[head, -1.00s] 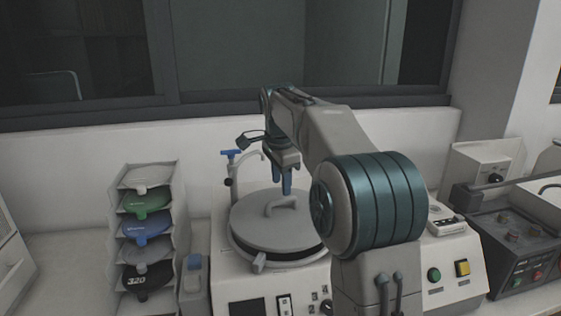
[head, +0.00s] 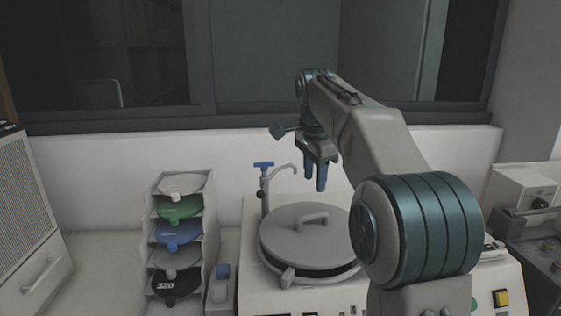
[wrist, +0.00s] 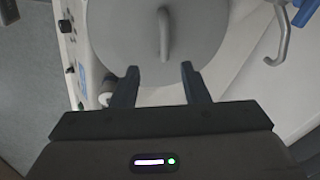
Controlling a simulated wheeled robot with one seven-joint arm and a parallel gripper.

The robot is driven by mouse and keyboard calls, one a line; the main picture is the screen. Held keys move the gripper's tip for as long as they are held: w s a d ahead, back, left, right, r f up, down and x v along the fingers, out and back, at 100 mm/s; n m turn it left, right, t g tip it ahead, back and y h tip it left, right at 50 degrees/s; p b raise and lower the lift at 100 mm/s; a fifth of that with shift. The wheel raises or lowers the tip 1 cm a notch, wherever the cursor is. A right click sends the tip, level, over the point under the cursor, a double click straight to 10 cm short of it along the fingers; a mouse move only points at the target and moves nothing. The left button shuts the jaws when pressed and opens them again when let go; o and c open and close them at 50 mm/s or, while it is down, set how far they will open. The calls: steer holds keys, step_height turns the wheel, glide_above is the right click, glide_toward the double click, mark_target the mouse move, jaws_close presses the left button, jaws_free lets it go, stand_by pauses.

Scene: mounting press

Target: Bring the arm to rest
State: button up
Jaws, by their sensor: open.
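My gripper (head: 315,176) hangs with its blue fingers pointing down, above and slightly behind the round grey lid of a machine (head: 285,239). The fingers are apart and nothing is between them. In the wrist view my gripper (wrist: 158,72) is also open and empty, with the lid (wrist: 190,45) and its curved handle beyond the fingertips. The lid lies on the machine, and clear space shows between the fingers and the handle (head: 312,219). My arm reaches forward from the lower right and hides the right part of the machine.
A rack (head: 208,235) of several coloured discs stands left of the machine. A tap with a blue handle (head: 264,165) rises behind the lid. A dark control box (head: 535,240) is at the right edge. Wall and window lie behind; the air above the lid is free.

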steer(key=s+f+n, duration=0.7)
steer(key=s+f, duration=0.2)
steer(key=s, duration=0.6)
steer(key=s+f+n+t, duration=0.1)
steer(key=s+f+n, duration=0.6)
steer(key=s, duration=0.8)
steer(key=shift+d+f+t+y, duration=0.3)
steer(key=shift+d+f, duration=0.15)
steer(key=shift+f, duration=0.5)
